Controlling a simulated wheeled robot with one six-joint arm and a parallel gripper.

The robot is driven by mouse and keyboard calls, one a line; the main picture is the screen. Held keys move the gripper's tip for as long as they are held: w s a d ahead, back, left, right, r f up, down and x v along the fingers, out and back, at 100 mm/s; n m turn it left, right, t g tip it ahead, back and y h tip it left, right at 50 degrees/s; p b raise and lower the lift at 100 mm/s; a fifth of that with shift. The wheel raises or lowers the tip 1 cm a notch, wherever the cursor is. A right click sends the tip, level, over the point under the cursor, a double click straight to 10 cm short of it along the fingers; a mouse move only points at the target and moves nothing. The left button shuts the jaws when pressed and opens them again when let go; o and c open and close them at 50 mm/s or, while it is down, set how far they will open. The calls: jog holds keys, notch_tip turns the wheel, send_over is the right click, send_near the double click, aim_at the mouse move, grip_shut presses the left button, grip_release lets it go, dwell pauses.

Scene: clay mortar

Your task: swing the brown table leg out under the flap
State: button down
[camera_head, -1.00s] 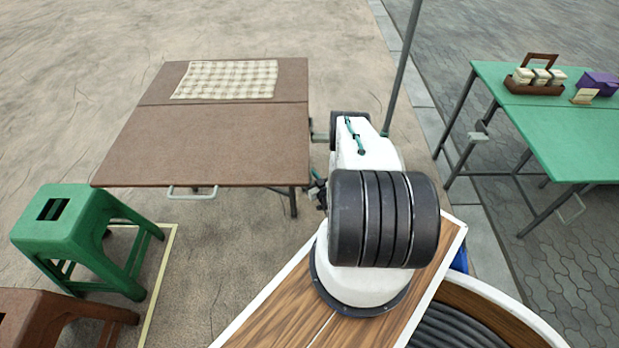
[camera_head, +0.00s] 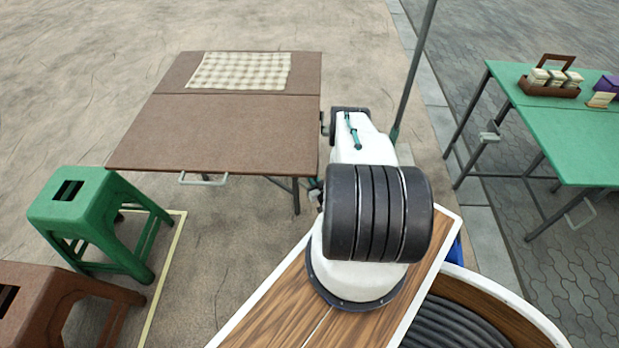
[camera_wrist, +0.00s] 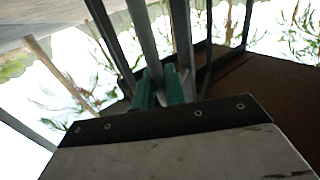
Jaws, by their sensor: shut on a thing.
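The brown table (camera_head: 190,70) stands at the upper left in the head view. Its near flap (camera_head: 220,130) lies level with the rest of the top, with a pale handle (camera_head: 204,181) under its front edge. Dark legs (camera_head: 296,197) show below the flap's right corner. In the wrist view, my gripper (camera_wrist: 164,86) has its teal fingers shut on a grey metal leg tube (camera_wrist: 143,38) of the table. The brown underside of the flap (camera_wrist: 265,95) shows at the right there. My arm mostly hides the gripper in the head view.
A green stool (camera_head: 85,205) and a brown stool (camera_head: 45,290) stand at the lower left. A pole (camera_head: 413,75) rises just right of my arm. A green table (camera_head: 570,125) with a condiment caddy (camera_head: 548,88) stands at the right. The floor left of the brown table is open.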

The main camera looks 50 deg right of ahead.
jog(key=c, duration=1.5)
grip_release()
jog(key=shift+s, duration=0.1)
jog(key=shift+c, duration=0.2)
jog(key=v, duration=0.7)
jog(key=shift+s, duration=0.35)
jog(key=shift+a, duration=0.1)
